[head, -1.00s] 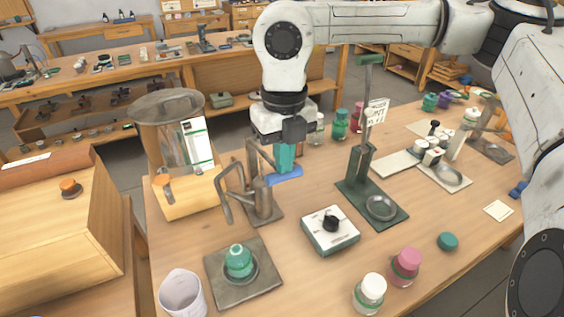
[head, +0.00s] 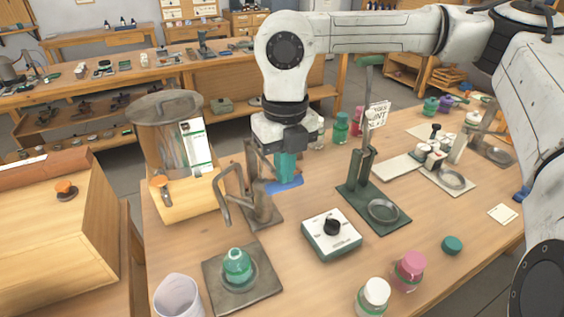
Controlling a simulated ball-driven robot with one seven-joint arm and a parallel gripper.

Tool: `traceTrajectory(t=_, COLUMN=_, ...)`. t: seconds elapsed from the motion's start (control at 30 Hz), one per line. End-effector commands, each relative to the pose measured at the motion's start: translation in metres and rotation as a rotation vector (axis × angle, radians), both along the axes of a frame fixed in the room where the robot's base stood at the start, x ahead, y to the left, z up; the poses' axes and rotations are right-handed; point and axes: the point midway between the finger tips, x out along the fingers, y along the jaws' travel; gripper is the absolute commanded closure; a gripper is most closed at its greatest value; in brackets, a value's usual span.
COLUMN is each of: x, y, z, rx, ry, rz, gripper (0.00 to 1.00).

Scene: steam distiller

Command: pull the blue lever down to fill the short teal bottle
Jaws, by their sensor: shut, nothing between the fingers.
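The blue lever (head: 286,187) is at the metal spout stand (head: 262,208) beside the distiller tank (head: 172,140). My gripper (head: 286,180) points down with its teal fingers shut and empty, its tips at the lever's top. I cannot tell for certain whether they touch it. The lever looks lowered, and part of it is hidden behind the fingers. The short teal bottle (head: 237,268) stands upright on a round seat in the dark square plate (head: 264,286), near the spout's curved outlet (head: 226,208). I cannot make out its liquid level.
A white box with a black knob (head: 331,235) and a green stand (head: 391,213) are to the right. White-capped (head: 373,297) and pink (head: 409,270) jars stand near the front. A clear cup (head: 178,297) is left of the plate.

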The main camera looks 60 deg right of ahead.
Motion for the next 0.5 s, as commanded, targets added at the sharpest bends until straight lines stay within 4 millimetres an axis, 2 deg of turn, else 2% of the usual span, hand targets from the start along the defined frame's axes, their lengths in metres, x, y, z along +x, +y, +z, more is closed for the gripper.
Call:
traceTrajectory(t=0.23, x=-0.0009, y=0.0005, z=-0.0106, rx=-0.001, ry=-0.001, rz=0.000, gripper=1.00)
traceTrajectory(t=0.5, x=-0.0012, y=0.0007, z=-0.0115, rx=-0.001, ry=-0.001, rz=0.000, gripper=1.00)
